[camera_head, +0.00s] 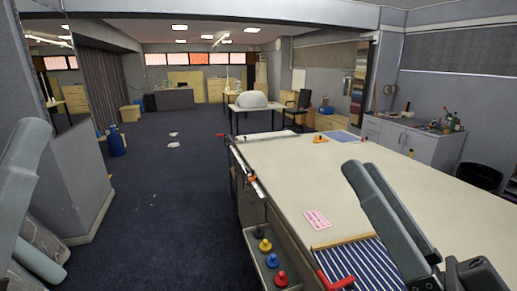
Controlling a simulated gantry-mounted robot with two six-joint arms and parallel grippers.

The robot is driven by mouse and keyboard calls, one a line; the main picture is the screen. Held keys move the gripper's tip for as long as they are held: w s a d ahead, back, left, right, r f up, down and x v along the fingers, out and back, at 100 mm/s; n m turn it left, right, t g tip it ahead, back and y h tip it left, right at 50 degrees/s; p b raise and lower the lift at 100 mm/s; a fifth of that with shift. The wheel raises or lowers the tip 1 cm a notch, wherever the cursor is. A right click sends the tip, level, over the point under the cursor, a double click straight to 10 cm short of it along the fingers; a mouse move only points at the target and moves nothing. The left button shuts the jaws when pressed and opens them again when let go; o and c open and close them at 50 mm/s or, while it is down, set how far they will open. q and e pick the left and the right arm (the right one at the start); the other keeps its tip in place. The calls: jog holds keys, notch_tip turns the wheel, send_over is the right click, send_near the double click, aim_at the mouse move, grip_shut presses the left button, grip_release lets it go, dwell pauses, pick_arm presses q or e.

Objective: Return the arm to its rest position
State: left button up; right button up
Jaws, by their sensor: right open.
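My right arm (385,215) reaches in from the lower right, its grey links tilted up over the long cloth table (290,180). My right gripper (453,272) is low at the bottom right, partly cut off by the frame edge; it is open, and I see nothing held in it. My left arm (22,175) shows as grey links along the left edge, away from the table. The left gripper itself is not visible.
A blue striped cloth (352,262), a red handle (334,282) and a pink card (317,219) lie near the table's front. A side tray (254,243) holds yellow, blue and red pieces. An orange item (320,139) sits farther back. The middle of the table is clear.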

jog(key=s+d+r+t+h, duration=0.5)
jog(key=s+d+r+h, duration=0.1)
jog(key=h, duration=0.2)
notch_tip(320, 180, up, 25)
jog(key=d+n+h+p, duration=0.1)
jog(key=p, duration=2.4)
jog(key=shift+w+r+p, duration=0.15)
jog(key=shift+w+p, duration=0.2)
jog(key=shift+p, duration=0.05)
